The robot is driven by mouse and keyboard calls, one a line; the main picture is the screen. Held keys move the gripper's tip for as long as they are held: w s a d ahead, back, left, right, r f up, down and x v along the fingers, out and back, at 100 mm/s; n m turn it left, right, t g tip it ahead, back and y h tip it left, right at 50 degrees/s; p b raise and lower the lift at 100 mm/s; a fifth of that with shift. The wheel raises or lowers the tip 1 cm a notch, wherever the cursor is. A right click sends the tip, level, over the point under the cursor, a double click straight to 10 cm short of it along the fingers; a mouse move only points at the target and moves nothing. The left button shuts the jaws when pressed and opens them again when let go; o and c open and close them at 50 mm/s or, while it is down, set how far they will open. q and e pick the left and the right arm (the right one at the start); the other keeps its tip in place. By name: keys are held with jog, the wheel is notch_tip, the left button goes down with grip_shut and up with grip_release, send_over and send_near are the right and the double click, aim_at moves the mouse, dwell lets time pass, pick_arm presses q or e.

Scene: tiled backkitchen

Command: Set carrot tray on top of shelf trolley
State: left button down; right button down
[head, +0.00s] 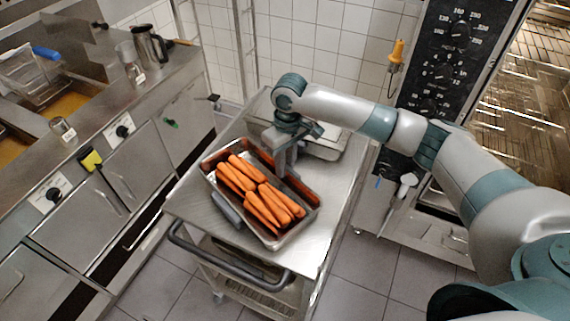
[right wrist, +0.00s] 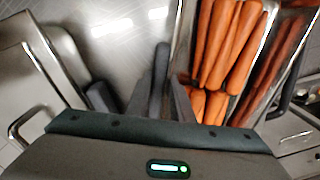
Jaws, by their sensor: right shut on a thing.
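The carrot tray (head: 300,205) is a rectangular metal tray with several orange carrots (head: 240,173). In the head view it is over the top of the steel shelf trolley (head: 190,200), looking level; I cannot tell whether its base touches the surface. My right gripper (head: 283,165) reaches down at the tray's far long side and is shut on its edge. In the right wrist view the fingers (right wrist: 168,95) are close together at the tray's wall, with carrots (right wrist: 225,50) just to the right. The exact grip is partly hidden. My left gripper is not in view.
Another metal container (head: 325,147) stands at the back of the trolley top, behind the gripper. The trolley's handle bar (head: 225,262) is at its front. A steel counter with fryers stands left; an oven (head: 520,110) stands right. The trolley top's front corners are bare.

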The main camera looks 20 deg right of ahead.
jog(key=c, duration=1.6)
grip_release()
jog(key=shift+o, duration=0.2)
notch_tip(320, 180, up, 12)
jog(key=b, duration=0.4)
jog(key=shift+d, duration=0.3)
jog(key=shift+w, duration=0.1)
